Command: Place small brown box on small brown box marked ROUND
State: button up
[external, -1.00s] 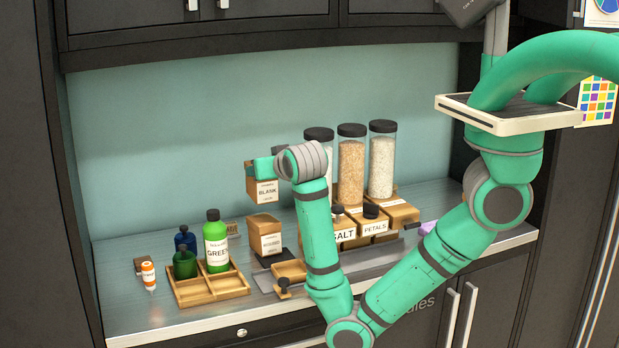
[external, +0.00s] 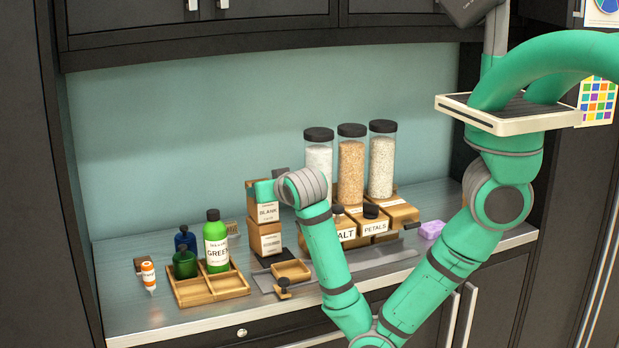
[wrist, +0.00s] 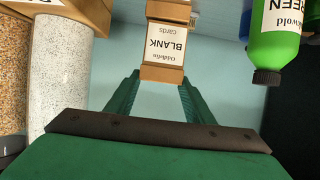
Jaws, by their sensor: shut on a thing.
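The small brown box labelled BLANK (external: 267,211) is held in my gripper (external: 263,192), whose jaws are shut on it. It is upright, directly above another small brown box (external: 265,241) whose label is too small to read. The two boxes look stacked, with no clear gap between them. The wrist view is upside down. There the BLANK box (wrist: 165,46) sits between my green fingers (wrist: 160,84), with the other box (wrist: 169,11) at the top edge of the picture.
A wooden tray (external: 233,285) with a green bottle (external: 216,248) stands to the left. Tall grain jars (external: 351,172) and boxes labelled PETALS (external: 376,229) and SALT stand to the right, near my wrist. A small empty wooden tray (external: 291,270) lies in front.

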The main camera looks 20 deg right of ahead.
jog(key=shift+f, duration=0.15)
jog(key=o, duration=1.2)
jog(key=shift+c, duration=0.2)
jog(key=shift+r, duration=0.4)
jog(key=v, duration=1.2)
